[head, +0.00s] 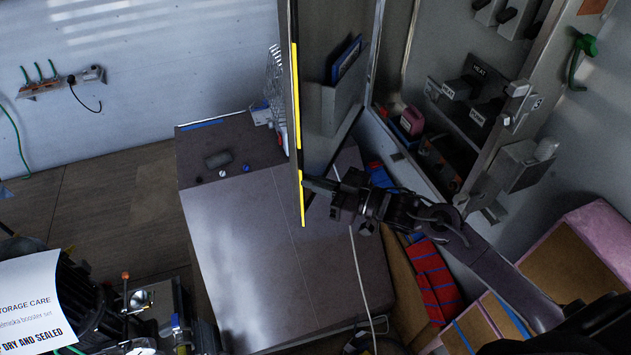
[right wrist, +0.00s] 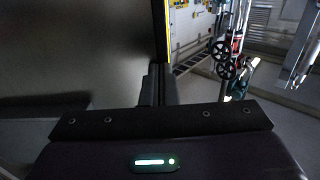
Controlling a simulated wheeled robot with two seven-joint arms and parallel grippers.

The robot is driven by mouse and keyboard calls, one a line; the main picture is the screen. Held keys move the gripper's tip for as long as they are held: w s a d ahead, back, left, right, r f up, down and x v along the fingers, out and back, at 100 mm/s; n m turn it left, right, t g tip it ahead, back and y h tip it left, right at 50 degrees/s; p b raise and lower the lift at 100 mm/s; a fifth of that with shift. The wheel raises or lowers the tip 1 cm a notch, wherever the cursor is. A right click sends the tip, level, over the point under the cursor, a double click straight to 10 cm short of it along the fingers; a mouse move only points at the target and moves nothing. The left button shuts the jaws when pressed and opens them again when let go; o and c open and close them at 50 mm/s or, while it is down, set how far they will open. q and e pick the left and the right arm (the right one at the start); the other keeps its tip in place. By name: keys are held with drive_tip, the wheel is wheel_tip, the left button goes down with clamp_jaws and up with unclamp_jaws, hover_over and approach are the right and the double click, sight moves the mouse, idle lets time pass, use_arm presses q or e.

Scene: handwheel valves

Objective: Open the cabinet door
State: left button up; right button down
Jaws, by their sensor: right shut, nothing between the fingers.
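The grey cabinet door (head: 316,62) stands swung well out from the cabinet (head: 397,50), with a yellow strip along its free edge and a holder with a blue item on its inner face. The cabinet's inside shows on the right. My right gripper (head: 308,183) reaches from the right across the door's lower inner side, its tips at the yellow edge. In the right wrist view the shut, empty fingers (right wrist: 158,86) are just below the yellow-edged door (right wrist: 160,32); I cannot tell whether they touch it. My left gripper is not in view.
A grey box-like surface (head: 250,250) lies below the door, with small items at its back. Labelled boxes (head: 460,88) and a pink container (head: 411,121) are in the cabinet. Red packs (head: 434,280) and open cartons (head: 590,250) lie lower right. Floor (head: 110,205) is clear at left.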

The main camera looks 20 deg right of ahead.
drive_tip(key=w+a+m+t+h+b, duration=0.5)
drive_tip(key=w+a+b, duration=0.4)
drive_tip(key=w+a, duration=0.5)
drive_tip(key=shift+w+a+m+h, duration=0.45)
drive_tip(key=shift+w+h, duration=0.95)
drive_tip(key=shift+w, duration=1.05)
drive_tip(key=shift+d, duration=0.15)
